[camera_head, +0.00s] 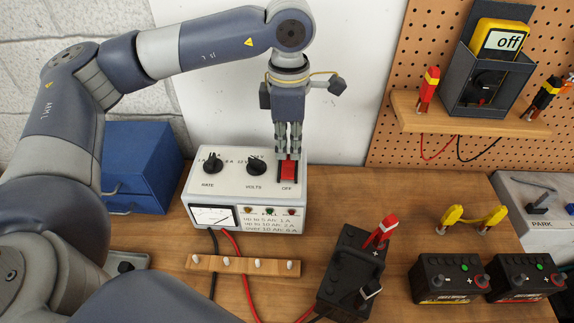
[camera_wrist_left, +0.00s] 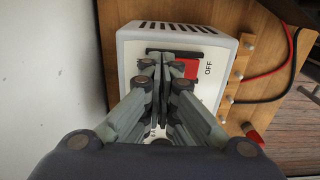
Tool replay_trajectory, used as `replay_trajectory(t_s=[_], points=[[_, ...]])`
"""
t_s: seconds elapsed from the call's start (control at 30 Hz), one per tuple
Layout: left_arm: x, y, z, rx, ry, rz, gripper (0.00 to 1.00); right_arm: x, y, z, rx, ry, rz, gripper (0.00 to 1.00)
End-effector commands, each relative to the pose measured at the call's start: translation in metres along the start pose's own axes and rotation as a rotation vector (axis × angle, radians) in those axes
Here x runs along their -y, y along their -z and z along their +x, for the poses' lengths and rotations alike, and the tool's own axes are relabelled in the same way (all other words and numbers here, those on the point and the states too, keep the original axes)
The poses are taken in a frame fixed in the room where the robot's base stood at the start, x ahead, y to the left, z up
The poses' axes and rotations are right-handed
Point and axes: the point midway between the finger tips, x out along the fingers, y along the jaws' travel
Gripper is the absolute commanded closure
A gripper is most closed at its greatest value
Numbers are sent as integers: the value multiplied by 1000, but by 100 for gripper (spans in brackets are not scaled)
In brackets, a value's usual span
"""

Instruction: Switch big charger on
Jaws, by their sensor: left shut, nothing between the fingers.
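The big charger (camera_head: 235,182) is a white box on the bench with RATE and VOLTS knobs, a small meter and a red rocker switch (camera_head: 288,172) marked OFF. My left gripper (camera_head: 289,154) points down over the switch with its fingers shut and empty. In the left wrist view the closed fingertips (camera_wrist_left: 163,65) lie over one side of the red switch (camera_wrist_left: 186,66), next to the OFF label. I cannot tell whether they touch it. The charger's top (camera_wrist_left: 210,45) fills the middle of that view. My right gripper is not in view.
A wooden strip with pegs (camera_head: 243,265) lies before the charger, with red and black leads. A black battery with clamps (camera_head: 345,275) stands right of it, two smaller batteries (camera_head: 445,277) further right. A multimeter reading off (camera_head: 497,40) sits on the pegboard shelf. A blue box (camera_head: 140,165) stands left.

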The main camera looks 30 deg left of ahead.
Motion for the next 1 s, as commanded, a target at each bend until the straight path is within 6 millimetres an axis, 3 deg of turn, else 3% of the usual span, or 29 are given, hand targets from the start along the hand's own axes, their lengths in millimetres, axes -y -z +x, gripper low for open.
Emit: replay_trajectory(t_s=[0.63, 1.0], points=[[0, 0, 11, 0, 0, 0, 100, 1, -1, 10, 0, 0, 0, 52], [0, 0, -9, 0, 0, 0, 100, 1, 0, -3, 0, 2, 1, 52]])
